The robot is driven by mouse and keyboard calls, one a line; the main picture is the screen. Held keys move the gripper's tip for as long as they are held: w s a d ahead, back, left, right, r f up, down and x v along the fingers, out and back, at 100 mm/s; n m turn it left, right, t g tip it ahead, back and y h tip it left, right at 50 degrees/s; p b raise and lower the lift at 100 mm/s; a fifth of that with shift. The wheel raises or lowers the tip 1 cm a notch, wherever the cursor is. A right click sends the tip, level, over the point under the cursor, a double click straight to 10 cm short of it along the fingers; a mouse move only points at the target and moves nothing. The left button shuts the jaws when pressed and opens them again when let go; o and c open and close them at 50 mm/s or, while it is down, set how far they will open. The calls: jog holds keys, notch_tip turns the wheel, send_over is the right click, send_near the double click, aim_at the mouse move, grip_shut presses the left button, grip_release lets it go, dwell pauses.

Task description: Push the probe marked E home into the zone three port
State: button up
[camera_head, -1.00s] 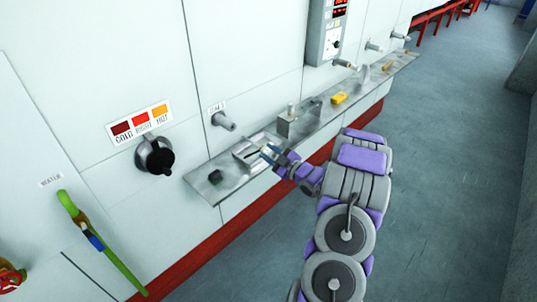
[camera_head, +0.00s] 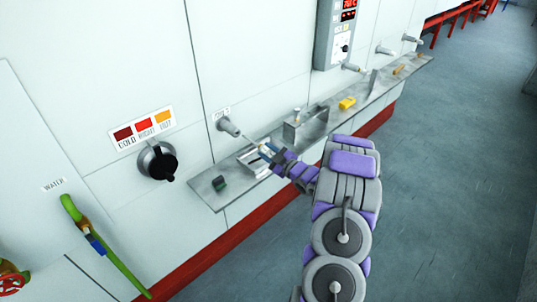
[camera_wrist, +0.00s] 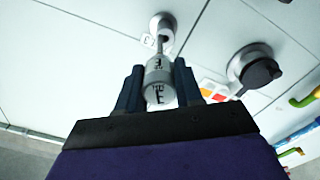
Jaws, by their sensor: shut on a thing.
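My gripper (camera_head: 266,151) is shut on a pale grey cylindrical probe (camera_wrist: 160,82), held above the metal shelf. Dark letters show on the probe's body in the wrist view, tilted and partly unclear; one looks like an E. Its thin rod points at the grey zone three port (camera_head: 229,126), a short tube sticking out of the white wall. The port also shows in the wrist view (camera_wrist: 162,22), with a label reading 3 beside it. The rod's tip is at or just inside the port's mouth; I cannot tell how deep. A gap remains between probe body and port.
A black-capped knob (camera_head: 158,161) sticks out left of the port. Floor to the right is clear.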

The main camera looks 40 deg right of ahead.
jog(key=shift+w+d, duration=0.1)
jog(key=shift+d, duration=0.1)
jog(key=shift+a+r, duration=0.15)
jog(key=shift+a, duration=0.35)
jog(key=shift+a+r, duration=0.15)
jog(key=shift+a, duration=0.35)
dwell(1.0)
jog(key=shift+a, duration=0.2)
dwell(0.4)
jog(key=shift+d, duration=0.1)
